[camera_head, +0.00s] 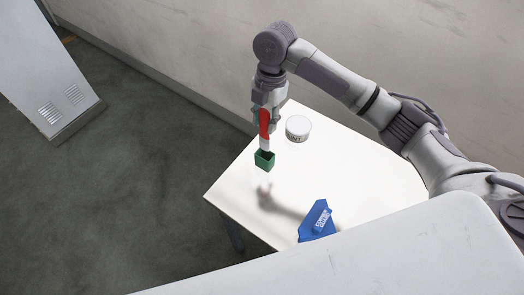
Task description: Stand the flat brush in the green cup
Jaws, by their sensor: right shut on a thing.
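The flat brush (264,122) has a red handle and a pale lower part. My right gripper (266,108) is shut on its handle and holds it upright, pointing down. The green cup (265,161) is a small square cup with a dark opening, near the left side of the white table (365,175). The brush's lower end is at the cup's mouth and overlaps its opening in the picture. I cannot tell how far inside it is. My left gripper is not in view.
A white tub (298,127) with dark lettering stands just right of the brush. A blue object (317,222) with white lettering is near the table's front. The table's right part is clear. A wall (200,45) runs behind, and a white vented cabinet (42,75) stands at far left.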

